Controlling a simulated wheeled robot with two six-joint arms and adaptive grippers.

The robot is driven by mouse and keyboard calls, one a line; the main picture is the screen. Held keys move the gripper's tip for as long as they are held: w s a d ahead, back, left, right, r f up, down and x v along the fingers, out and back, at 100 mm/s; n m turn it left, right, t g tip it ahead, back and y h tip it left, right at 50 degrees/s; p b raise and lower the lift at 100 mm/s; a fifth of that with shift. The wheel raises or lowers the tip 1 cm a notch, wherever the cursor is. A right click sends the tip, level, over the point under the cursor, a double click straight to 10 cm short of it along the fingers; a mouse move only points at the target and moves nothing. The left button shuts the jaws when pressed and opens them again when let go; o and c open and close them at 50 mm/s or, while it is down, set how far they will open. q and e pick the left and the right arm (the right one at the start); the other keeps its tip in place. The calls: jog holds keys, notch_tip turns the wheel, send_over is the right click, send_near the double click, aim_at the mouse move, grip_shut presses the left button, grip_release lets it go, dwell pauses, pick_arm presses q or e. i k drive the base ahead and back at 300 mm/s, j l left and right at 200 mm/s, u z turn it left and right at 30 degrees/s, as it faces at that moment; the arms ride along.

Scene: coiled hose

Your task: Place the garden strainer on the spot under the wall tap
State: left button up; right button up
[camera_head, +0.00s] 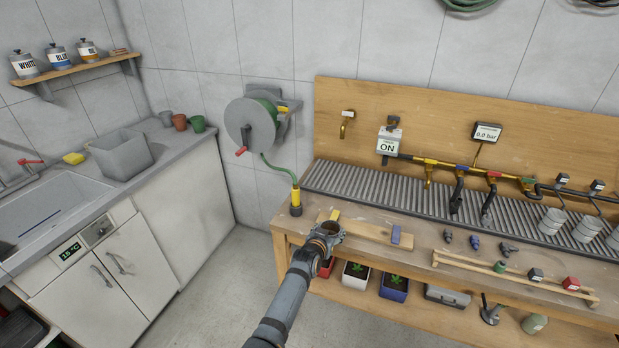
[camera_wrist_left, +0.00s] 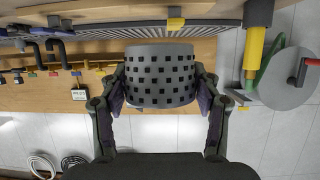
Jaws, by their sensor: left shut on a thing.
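The garden strainer is a dark grey cup full of square holes; it fills the middle of the left wrist view (camera_wrist_left: 160,76). My left gripper (camera_head: 328,232) is shut on it, one finger on each side. In the head view only a small part of the grey strainer (camera_head: 331,227) shows at the gripper's end, near the bench's front left edge. The brass wall tap (camera_head: 346,122) sticks out of the wooden back panel, beyond the gripper. Below the tap runs a ribbed grey drain grate (camera_head: 365,192); I cannot make out a marked spot there. My right gripper is not in view.
A yellow hose nozzle (camera_head: 296,197) stands at the bench's left corner, below the hose reel (camera_head: 250,124). Pipes and valves (camera_head: 460,168) occupy the right.

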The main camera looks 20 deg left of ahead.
aim_at(339, 179)
jog(key=i+l, duration=0.5)
jog(key=i, duration=0.15)
jog(key=i+l, duration=0.55)
jog(key=i, duration=0.1)
